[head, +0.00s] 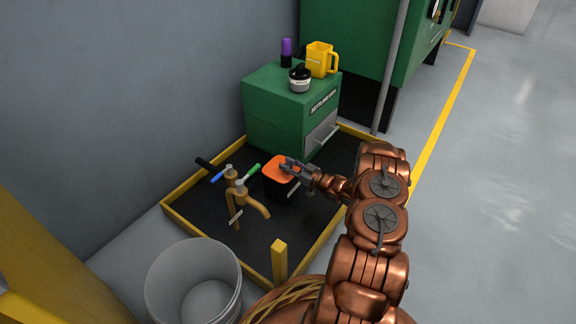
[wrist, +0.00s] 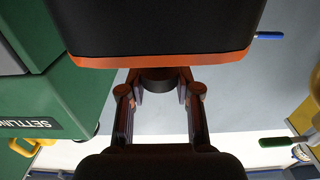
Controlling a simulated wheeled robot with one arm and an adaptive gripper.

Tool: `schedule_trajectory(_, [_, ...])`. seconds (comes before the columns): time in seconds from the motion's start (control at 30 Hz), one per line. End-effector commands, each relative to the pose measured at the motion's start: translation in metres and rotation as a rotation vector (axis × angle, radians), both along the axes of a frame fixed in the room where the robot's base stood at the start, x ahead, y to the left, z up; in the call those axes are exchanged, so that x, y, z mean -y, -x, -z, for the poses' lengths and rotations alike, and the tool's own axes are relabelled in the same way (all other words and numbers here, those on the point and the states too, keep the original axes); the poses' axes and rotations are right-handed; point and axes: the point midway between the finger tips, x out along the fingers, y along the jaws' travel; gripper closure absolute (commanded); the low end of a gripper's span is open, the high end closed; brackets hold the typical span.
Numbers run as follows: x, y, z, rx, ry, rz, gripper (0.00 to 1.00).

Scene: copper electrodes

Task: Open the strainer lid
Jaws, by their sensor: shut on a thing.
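The strainer is a black container (head: 281,192) with an orange lid (head: 272,172), standing in the yellow-edged black tray. In the wrist view the picture is upside down: the dark body (wrist: 155,25) fills the top, with the orange lid edge (wrist: 110,62) against it and no gap visible between them. A dark round knob (wrist: 160,74) sits at the lid. My gripper (head: 290,167) reaches in from the right over the lid. In the wrist view my gripper (wrist: 158,88) has its fingers on both sides of the knob, shut on it. The contact is partly hidden.
A green settling box (head: 275,110) stands behind the strainer, with a yellow mug (head: 320,60), a dark jar (head: 300,80) and a purple-capped bottle (head: 286,52) on top. Brass taps (head: 250,197) stand close to its left. A white bucket (head: 170,282) and yellow post (head: 279,262) are nearer.

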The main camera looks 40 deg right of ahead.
Motion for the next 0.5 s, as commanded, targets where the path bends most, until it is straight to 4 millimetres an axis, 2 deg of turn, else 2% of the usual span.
schedule_trajectory(0.03, [-0.0002,0.0001,0.0000,0.000,0.000,0.000,0.82])
schedule_trajectory(0.2, [-0.0003,0.0002,0.0001,0.000,0.000,-0.001,1.00])
schedule_trajectory(0.5, [-0.0003,0.0002,0.0002,0.000,0.000,-0.001,1.00])
